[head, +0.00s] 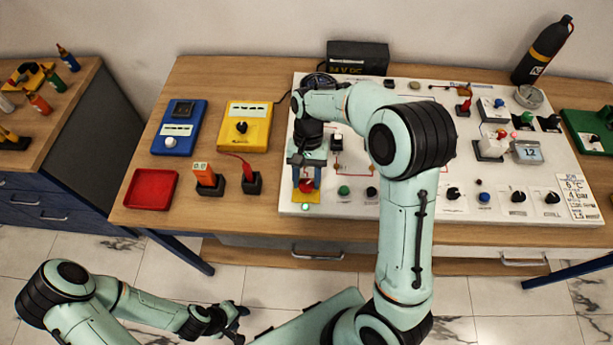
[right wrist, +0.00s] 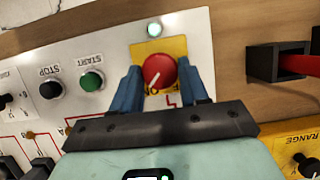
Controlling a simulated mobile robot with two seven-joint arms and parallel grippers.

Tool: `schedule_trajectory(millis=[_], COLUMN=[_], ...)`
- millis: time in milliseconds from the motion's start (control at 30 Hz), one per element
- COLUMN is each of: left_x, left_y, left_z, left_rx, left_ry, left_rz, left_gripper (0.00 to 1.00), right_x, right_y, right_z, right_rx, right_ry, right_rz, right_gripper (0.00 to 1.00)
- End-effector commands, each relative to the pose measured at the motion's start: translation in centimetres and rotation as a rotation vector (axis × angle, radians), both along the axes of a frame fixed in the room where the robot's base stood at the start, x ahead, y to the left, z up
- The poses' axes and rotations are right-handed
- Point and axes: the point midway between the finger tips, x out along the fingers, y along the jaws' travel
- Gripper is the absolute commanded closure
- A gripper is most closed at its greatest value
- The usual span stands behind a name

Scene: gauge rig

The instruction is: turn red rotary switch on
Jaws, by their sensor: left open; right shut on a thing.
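The red rotary switch (right wrist: 158,70) sits on a yellow plate on the white panel. Its white pointer line slants toward the lower left in the right wrist view. In the head view the switch (head: 306,186) shows partly at the panel's front left corner, below my right gripper (head: 306,178). The right gripper's blue fingers stand on both sides of the knob and are shut on it. A small lamp (right wrist: 154,29) beside the yellow plate looks bright pale green. My left gripper (head: 235,320) is open and empty, low in front of the table.
Green START (right wrist: 91,81) and black STOP (right wrist: 51,88) buttons are beside the switch. To the panel's left are a red tray (head: 151,189), a blue meter (head: 179,127), a yellow meter (head: 244,127) and two small holders. My right arm hides the panel's middle.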

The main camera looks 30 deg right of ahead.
Motion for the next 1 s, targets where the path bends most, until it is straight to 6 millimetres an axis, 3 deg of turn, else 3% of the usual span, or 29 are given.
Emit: schedule_trajectory(millis=[200, 233, 300, 667, 767, 1000], left_x=[0.0, 0.0, 0.0, 0.1, 0.4, 1.8], left_y=[0.0, 0.0, 0.0, 0.0, 0.0, 0.0], left_z=[0.0, 0.0, 0.0, 0.1, 0.4, 1.7], left_rx=[0.000, 0.000, 0.000, 0.000, 0.000, 0.000], left_ry=[0.000, 0.000, 0.000, -0.001, -0.004, -0.020], left_rz=[0.000, 0.000, 0.000, 0.000, 0.000, 0.000], left_gripper=[0.57, 0.57, 0.57, 0.57, 0.57, 0.57], right_x=[0.0, 0.0, 0.0, 0.2, 0.7, 2.5], right_y=[0.0, 0.0, 0.0, -0.1, -0.3, -1.4], right_z=[0.0, 0.0, 0.0, 0.4, 1.6, 6.6], right_rx=[0.000, 0.000, 0.000, 0.000, 0.000, 0.000], right_ry=[-0.001, -0.001, -0.001, -0.002, -0.005, -0.008], right_rz=[-0.004, -0.004, -0.002, 0.000, -0.001, -0.003], right_gripper=[0.86, 0.49, 0.31, 0.31, 0.31, 0.31])
